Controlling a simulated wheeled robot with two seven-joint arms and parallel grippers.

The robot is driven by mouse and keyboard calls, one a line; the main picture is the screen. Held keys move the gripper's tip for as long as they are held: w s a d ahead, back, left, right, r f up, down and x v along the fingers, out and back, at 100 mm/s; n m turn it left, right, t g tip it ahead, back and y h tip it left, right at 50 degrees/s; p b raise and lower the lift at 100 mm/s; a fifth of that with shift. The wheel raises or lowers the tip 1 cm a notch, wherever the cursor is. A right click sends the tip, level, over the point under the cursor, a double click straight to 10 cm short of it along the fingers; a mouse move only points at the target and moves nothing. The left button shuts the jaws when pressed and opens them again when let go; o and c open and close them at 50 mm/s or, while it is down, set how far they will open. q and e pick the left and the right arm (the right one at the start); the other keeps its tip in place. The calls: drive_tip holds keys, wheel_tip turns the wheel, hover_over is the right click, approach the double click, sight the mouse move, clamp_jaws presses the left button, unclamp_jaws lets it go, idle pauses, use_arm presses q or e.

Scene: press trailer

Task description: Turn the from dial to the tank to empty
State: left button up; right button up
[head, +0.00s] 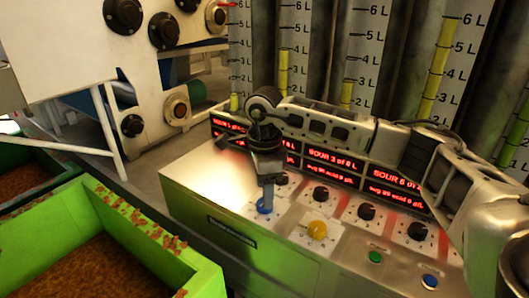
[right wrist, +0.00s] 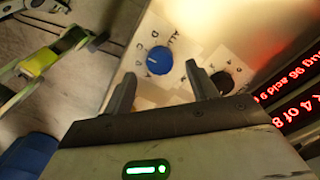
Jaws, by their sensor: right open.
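A blue dial (head: 264,206) with a white pointer sits on the sloped panel. In the right wrist view the blue dial (right wrist: 159,60) has letters around it, and I cannot make out a "from" label. My right gripper (head: 268,190) is open and points down at this dial. In the right wrist view the dial shows beyond the gap between my open fingertips (right wrist: 160,80); contact is not visible. A yellow dial (head: 317,230) is to its right. Several tanks (head: 292,60) with litre scales stand behind, with yellow or green columns at different heights. My left gripper is out of view.
Black knobs (head: 366,211) line the panel below red displays (head: 330,171); one black knob (right wrist: 222,82) is close to my right finger. Green (head: 376,257) and blue (head: 429,281) buttons are at the front right. Green bins (head: 160,240) stand at the left.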

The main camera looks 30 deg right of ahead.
wheel_tip(320, 180, up, 13)
drive_tip(key=shift+f+b, duration=0.15)
drive_tip(key=shift+b, duration=0.2)
idle(0.4)
